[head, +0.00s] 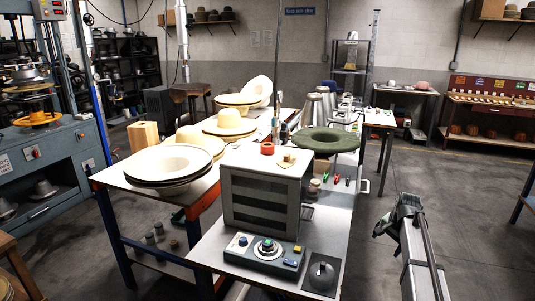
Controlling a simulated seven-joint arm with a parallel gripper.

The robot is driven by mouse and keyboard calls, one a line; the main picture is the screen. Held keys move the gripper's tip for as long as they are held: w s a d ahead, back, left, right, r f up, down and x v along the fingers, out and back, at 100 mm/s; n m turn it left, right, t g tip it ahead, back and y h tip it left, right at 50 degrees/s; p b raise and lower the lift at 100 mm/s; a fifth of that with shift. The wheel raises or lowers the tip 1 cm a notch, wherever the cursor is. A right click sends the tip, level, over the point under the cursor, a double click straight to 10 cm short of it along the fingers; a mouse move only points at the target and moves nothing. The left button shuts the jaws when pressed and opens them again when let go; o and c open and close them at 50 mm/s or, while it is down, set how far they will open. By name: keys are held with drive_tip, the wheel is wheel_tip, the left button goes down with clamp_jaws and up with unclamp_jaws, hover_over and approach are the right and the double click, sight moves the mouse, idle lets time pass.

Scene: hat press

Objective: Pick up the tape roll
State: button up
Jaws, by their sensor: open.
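A small red-orange tape roll (267,148) lies flat on top of the grey metal box (265,186), towards its back left. My gripper (383,231) is at the lower right, over the floor beside the bench. It is open and appears empty, well to the right of the tape roll and apart from it. The fingertips are small and dark in this view.
A small tan block (286,161) sits right of the roll on the box. A green hat (323,140) lies behind it to the right. Stacked pale hats (170,164) stand left. A control panel (264,252) is in front.

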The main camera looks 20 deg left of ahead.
drive_tip(key=w+a+r+t+y, duration=0.15)
drive_tip(key=a+r, duration=0.25)
drive_tip(key=r, duration=0.9)
drive_tip(key=w+a+r+n+t, duration=0.1)
drive_tip(key=w+a+r, duration=0.2)
drive_tip(key=r, duration=1.1)
drive_tip(key=w+a+r+t, duration=0.1)
drive_tip(key=w+a+r, duration=0.25)
drive_tip(key=r, duration=0.95)
drive_tip(key=n+g+h, duration=0.2)
drive_tip(key=n+g, duration=0.3)
drive_tip(key=n, duration=1)
hover_over(268, 145)
drive_tip(key=f, duration=0.8)
drive_tip(key=shift+s+f, duration=0.25)
drive_tip(key=shift+f, duration=0.05)
drive_tip(key=shift+w+f, duration=0.15)
drive_tip(key=shift+f, duration=1.2)
drive_tip(key=shift+w+f, duration=0.15)
drive_tip(key=shift+f, duration=1.2)
